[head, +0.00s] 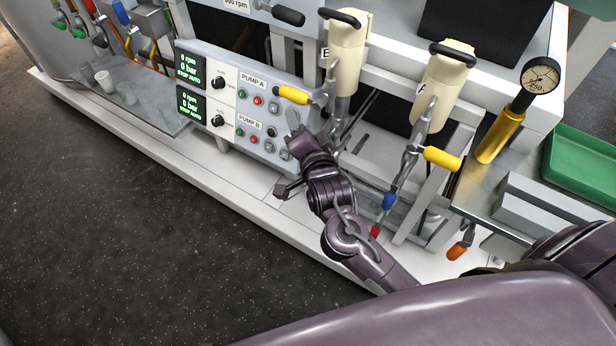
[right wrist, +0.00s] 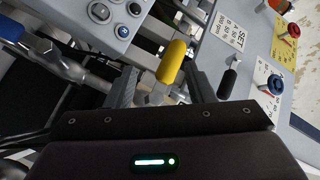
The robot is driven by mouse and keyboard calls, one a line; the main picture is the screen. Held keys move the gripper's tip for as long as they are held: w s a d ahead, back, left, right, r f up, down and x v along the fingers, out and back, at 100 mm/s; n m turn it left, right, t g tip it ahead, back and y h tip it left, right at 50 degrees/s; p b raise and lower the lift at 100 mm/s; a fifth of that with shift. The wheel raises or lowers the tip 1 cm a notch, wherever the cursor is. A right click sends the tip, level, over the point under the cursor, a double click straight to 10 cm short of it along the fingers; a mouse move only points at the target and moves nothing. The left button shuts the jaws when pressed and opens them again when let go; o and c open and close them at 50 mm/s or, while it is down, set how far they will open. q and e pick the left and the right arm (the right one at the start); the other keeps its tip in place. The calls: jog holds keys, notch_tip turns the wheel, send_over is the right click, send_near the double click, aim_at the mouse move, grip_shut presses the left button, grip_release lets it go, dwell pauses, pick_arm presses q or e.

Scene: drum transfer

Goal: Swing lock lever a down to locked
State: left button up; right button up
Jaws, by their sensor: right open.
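In the head view, a yellow-handled lever (head: 442,158) sits on the right-hand cream pump unit, whose label looks like A. Its handle points right and slightly down. A second yellow-handled lever (head: 293,95) on the left-hand unit points left, close to level; its label is hard to read. My right gripper (head: 297,138) is open just below this left lever, in front of the control panel. In the right wrist view, a yellow handle (right wrist: 172,62) shows between the fingers of my right gripper (right wrist: 163,76), apparently the left lever. Contact cannot be told. My left gripper is not in view.
The pump control panel (head: 253,110) with its buttons is close to my right gripper. Cream pump units (head: 345,60) stand behind it. A pressure gauge (head: 540,79) and a green tray (head: 585,165) are at the right. The dark floor (head: 130,240) at left is clear.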

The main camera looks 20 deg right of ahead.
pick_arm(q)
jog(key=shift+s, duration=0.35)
pick_arm(e)
notch_tip(320, 180, down, 15)
jog(key=s+n+g, duration=0.1)
jog(key=n+g, duration=0.1)
jog(key=n, duration=0.2)
jog(key=shift+s+d+r+g, duration=0.2)
jog(key=shift+s+g, duration=0.2)
